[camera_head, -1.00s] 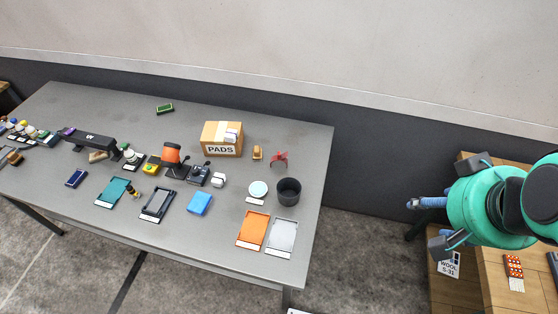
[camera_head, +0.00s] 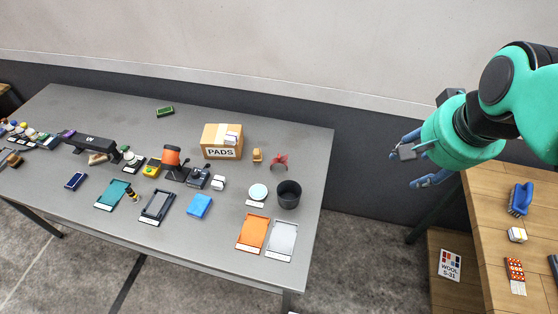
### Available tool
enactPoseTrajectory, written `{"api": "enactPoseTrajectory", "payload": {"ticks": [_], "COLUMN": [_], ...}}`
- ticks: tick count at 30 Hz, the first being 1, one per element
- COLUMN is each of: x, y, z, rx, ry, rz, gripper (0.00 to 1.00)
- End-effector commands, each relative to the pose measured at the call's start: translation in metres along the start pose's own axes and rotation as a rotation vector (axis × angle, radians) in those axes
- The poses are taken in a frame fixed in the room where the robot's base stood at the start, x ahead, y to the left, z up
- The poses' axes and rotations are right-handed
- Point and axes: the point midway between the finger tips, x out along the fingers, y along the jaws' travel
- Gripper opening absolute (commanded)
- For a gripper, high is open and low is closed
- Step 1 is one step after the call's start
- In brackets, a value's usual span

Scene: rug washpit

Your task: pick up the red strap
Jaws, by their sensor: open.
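The red strap (camera_head: 280,161) lies on the grey table (camera_head: 180,232) near its back right, to the right of a small tan block. It looks like a small red curled or looped piece. My gripper (camera_head: 402,168) is open and empty. It hangs in the air to the right of the table, beyond its right edge, with its blue-tipped fingers pointing left. It is clearly apart from the strap. Nothing hides the strap.
Near the strap are a cardboard PADS box (camera_head: 222,141), a tan block (camera_head: 257,155) and a dark cup (camera_head: 288,194). Orange (camera_head: 252,233) and light grey trays lie in front. A wooden table (camera_head: 490,240) with a blue brush (camera_head: 520,199) stands at right.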

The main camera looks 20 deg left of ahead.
Motion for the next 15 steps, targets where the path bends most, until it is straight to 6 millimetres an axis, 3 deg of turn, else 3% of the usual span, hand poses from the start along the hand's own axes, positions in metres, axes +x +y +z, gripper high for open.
{"api": "enactPoseTrajectory", "payload": {"ticks": [6,15], "x": [0.031,0.086], "y": [-0.044,-0.108], "z": [-0.036,-0.073], "rx": [0.149,0.360], "ry": [-0.065,-0.146], "rz": [-0.004,0.016], "gripper": [0.51,0.51]}}
